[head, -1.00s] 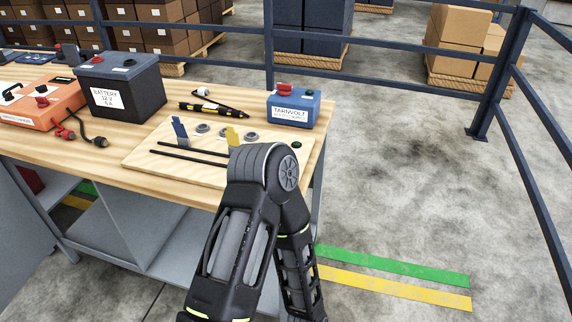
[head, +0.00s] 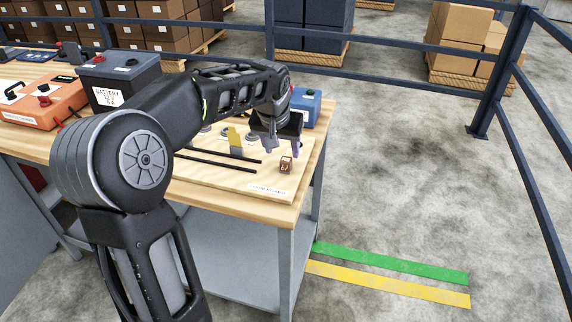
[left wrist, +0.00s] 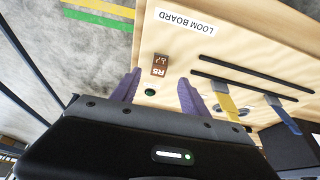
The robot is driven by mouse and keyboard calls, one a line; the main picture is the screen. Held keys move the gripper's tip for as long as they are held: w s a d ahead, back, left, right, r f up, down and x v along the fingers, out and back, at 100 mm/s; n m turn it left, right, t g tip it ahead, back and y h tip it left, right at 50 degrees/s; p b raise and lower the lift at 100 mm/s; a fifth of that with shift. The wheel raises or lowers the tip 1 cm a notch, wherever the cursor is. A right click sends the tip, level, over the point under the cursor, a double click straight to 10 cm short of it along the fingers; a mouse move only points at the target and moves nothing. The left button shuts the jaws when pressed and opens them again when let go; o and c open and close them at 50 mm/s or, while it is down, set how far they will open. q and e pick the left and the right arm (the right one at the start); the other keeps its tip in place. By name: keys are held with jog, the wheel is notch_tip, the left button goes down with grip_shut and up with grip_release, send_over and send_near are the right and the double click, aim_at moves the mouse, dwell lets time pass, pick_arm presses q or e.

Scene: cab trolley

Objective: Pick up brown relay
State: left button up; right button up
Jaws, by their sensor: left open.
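The brown relay (head: 285,164) is a small brown block with light markings, sitting on the pale loom board (head: 225,179) near its right end. In the left wrist view the relay (left wrist: 160,66) lies just beyond the fingertips, roughly between their lines. My left gripper (head: 281,147) is over the right end of the board, above and behind the relay, with its purple fingers apart and empty. The wrist view shows the open fingers (left wrist: 159,82) too. A small dark green round spot (left wrist: 150,92) is on the board between the fingers. My right gripper is not in view.
A blue Tarnvolt box (head: 310,108) stands behind my gripper. Two black rods (head: 215,161) and a yellow clip (head: 235,138) are on the board to the left. A dark battery (head: 122,80) and an orange unit (head: 45,103) stand farther left.

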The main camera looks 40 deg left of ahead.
aim_at(285, 161)
pick_arm(q)
jog(key=shift+x, duration=1.35)
jog(key=p+x, duration=0.1)
jog(key=x, duration=0.4)
jog(key=shift+w+f, duration=0.1)
jog(key=shift+c, duration=0.4)
grip_shut()
